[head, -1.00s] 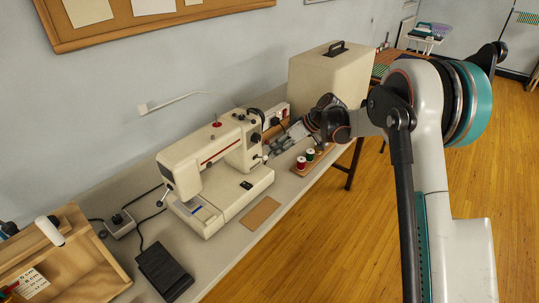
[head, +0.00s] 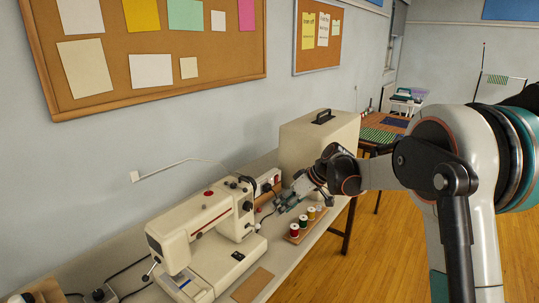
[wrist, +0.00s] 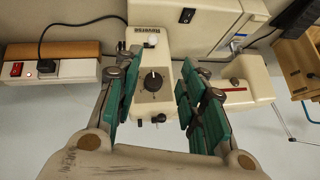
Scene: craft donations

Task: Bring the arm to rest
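My gripper (head: 287,203) is at the end of my outstretched arm, over the table beside the right end of a cream sewing machine (head: 200,235). In the wrist view my gripper (wrist: 157,75) has its two teal-padded fingers spread apart with nothing between them. The machine's end panel (wrist: 152,95), with a black dial and a label reading "Reverse", shows beyond the gap. I cannot tell the exact distance between the fingertips and the machine.
Several thread spools (head: 303,222) stand on a wooden holder near the table's front edge. A power strip (head: 268,181) with a plug, also in the wrist view (wrist: 60,70), and a cream case (head: 318,142) are close behind. Wooden floor (head: 375,250) is open at right.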

